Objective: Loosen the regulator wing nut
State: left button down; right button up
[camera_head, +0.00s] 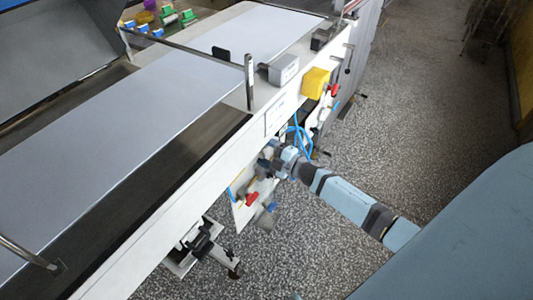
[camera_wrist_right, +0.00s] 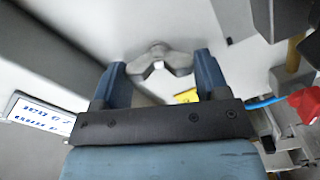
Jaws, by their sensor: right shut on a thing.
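The regulator wing nut (camera_wrist_right: 158,56) is a grey two-winged piece in the right wrist view, in front of a pale surface. My right gripper (camera_wrist_right: 160,70) has one blue finger on each side of it and is shut on its wings. In the head view my right gripper (camera_head: 268,160) is at the side of the white machine, below its edge. The wing nut cannot be made out there. My left gripper is in neither view.
Blue hoses (camera_head: 298,135) run close to my right gripper. A red handle (camera_head: 252,199) sits just below it, and a yellow box (camera_head: 315,82) is farther along the machine side. The conveyor belt (camera_head: 130,120) lies above. The speckled floor (camera_head: 420,130) to the right is clear.

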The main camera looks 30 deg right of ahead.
jog(key=shift+f+n, duration=0.15)
jog(key=shift+n, duration=0.75)
jog(key=shift+n+b, duration=0.65)
jog(key=shift+n, duration=0.35)
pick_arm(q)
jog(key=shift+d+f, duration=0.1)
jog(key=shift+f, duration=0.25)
pick_arm(e)
jog(key=shift+n, duration=0.6)
jog(key=o, duration=0.9)
jog(key=shift+o, duration=0.2)
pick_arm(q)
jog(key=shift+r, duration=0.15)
pick_arm(e)
jog(key=v, duration=1.4)
